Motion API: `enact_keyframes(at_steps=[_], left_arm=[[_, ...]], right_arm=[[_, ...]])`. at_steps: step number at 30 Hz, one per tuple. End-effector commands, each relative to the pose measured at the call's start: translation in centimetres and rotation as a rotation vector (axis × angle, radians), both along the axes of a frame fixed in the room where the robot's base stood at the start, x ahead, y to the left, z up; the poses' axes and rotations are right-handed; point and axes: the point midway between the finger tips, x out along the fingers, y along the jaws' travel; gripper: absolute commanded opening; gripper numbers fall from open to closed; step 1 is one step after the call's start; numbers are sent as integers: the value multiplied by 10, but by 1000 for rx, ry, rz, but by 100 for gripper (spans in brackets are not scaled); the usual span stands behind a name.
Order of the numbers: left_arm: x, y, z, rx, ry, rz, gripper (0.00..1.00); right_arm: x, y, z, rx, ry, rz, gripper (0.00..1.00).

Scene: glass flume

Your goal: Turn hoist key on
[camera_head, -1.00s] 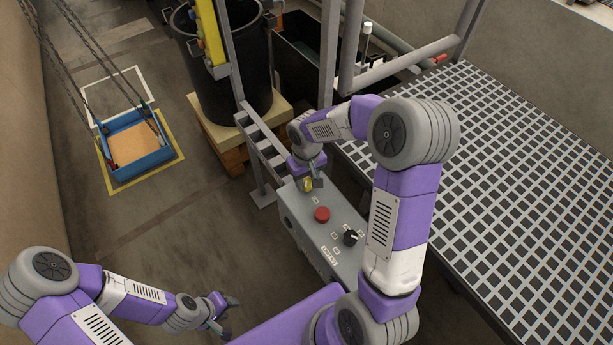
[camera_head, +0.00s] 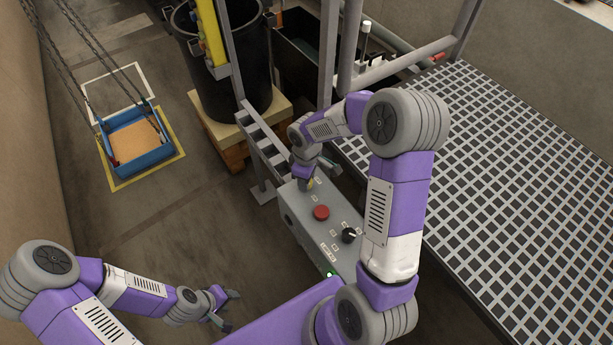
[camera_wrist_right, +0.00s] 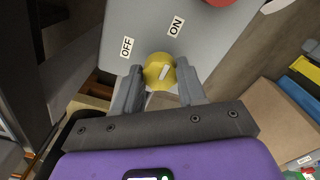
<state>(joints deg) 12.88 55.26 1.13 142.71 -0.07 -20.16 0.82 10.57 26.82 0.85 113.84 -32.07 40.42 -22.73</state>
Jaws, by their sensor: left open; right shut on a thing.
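The hoist key is a yellow round knob (camera_wrist_right: 160,71) with a white mark, on the grey control box (camera_head: 300,208). In the right wrist view the mark slants toward the ON label (camera_wrist_right: 176,26) and away from the OFF label (camera_wrist_right: 127,47). My right gripper (camera_wrist_right: 160,84) is shut on the knob, one finger on each side. In the head view the right gripper (camera_head: 313,180) is at the box's far end and partly covers the knob. My left gripper (camera_head: 229,311) is open and empty above the floor, left of the box.
The box carries a red button (camera_head: 321,212), a black dial (camera_head: 349,235) and a lit green lamp (camera_head: 329,274). A metal grating (camera_head: 520,170) lies to the right. A blue tray (camera_head: 150,160) on chains is at the left. A black barrel (camera_head: 235,95) stands on a pallet behind.

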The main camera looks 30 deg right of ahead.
Motion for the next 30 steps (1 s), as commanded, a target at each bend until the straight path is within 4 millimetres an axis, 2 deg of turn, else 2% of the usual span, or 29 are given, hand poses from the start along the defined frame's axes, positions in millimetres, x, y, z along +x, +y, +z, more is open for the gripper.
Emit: enact_keyframes(at_steps=[16, 17, 21, 30], left_arm=[[0, 0, 1, 0, 0, 0, 43], [0, 0, 1, 0, 0, 0, 43], [0, 0, 1, 0, 0, 0, 43], [0, 0, 1, 0, 0, 0, 43]], right_arm=[[1, 0, 1, -1, -3, 25, 10], [1, 0, 1, -1, -3, 25, 43], [1, 0, 1, 0, -3, 24, 65], [0, 0, 2, 0, -1, 23, 65]])
